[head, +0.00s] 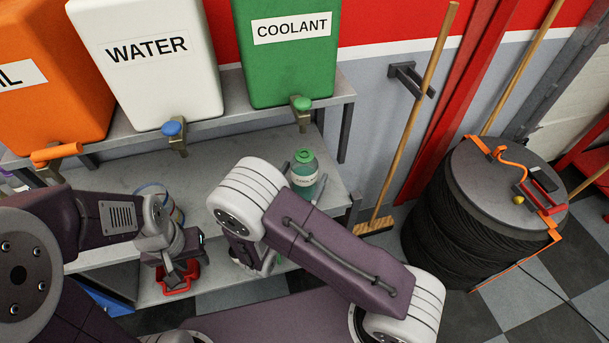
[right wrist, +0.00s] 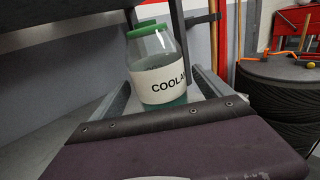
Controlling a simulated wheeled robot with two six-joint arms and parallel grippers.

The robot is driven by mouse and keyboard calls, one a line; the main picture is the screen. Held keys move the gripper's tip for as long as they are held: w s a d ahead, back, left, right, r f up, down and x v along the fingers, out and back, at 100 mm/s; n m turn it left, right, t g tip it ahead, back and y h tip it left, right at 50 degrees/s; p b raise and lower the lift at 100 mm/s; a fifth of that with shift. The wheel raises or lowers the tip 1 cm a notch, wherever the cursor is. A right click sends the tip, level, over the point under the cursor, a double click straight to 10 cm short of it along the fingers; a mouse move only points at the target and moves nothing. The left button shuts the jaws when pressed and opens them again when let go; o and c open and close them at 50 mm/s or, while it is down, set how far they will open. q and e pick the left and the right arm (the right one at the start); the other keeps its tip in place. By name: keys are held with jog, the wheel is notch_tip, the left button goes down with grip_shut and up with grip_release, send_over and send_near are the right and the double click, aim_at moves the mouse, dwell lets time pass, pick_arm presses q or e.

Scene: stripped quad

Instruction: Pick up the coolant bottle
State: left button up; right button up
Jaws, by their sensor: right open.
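The coolant bottle (head: 304,176) is a clear bottle with a green lid, a white label and green liquid. It stands upright on the grey shelf below the green COOLANT tank (head: 290,60). In the right wrist view the bottle (right wrist: 158,68) is between the two grey fingers of my right gripper (right wrist: 165,92), which is open. I cannot tell whether the fingers touch it. In the head view my right forearm hides most of that gripper. My left gripper (head: 178,262) hangs at the shelf's front edge, by a red object (head: 178,279); its jaws are unclear.
The orange tank (head: 55,75) and white WATER tank (head: 150,65) stand on the upper shelf (head: 225,110). A partly hidden blue-rimmed container (head: 170,203) is behind my left wrist.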

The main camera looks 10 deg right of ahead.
aim_at(309, 155)
jog(key=x, duration=0.3)
jog(key=shift+w+d+f, duration=0.1)
jog(key=shift+w+d, duration=0.2)
jog(key=shift+w, duration=0.15)
jog(key=shift+s, duration=0.15)
jog(key=c, duration=0.8)
grip_shut()
notch_tip(309, 155, up, 5)
jog(key=shift+f+p, duration=0.15)
jog(key=shift+p, duration=0.2)
jog(key=s+d+r+p, duration=0.6)
jog(key=s+d+p, duration=0.1)
jog(key=p, duration=0.4)
jog(key=shift+s+d+r, duration=0.2)
jog(key=shift+s+d, duration=0.15)
jog(key=shift+s, duration=0.45)
